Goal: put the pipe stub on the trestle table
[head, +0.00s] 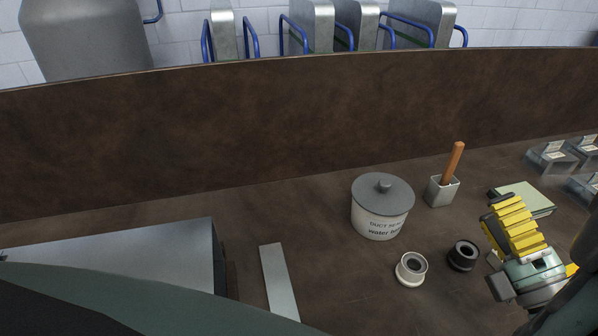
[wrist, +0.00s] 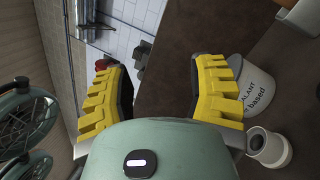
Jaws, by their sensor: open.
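A short white hollow cylinder (head: 411,269), which looks like a pipe stub, stands on the brown worktop (head: 340,240) in front of the lidded tub. It also shows at the lower right of the wrist view (wrist: 268,148). A similar black ring-shaped piece (head: 463,256) stands to its right; I cannot tell for sure which is the stub. My gripper (head: 515,226) is at the right, above the worktop and apart from both pieces. In the wrist view its yellow fingers (wrist: 162,80) are spread with nothing between them. No separate trestle table can be made out.
The sealant tub (head: 380,222) with a grey lid stands mid-right. Near it are a metal holder with a wooden handle (head: 443,190), a pale green block (head: 524,198) and metal pieces (head: 552,158). A metal strip (head: 279,282) and a large grey box (head: 120,260) lie left. A raised brown panel (head: 300,125) runs behind.

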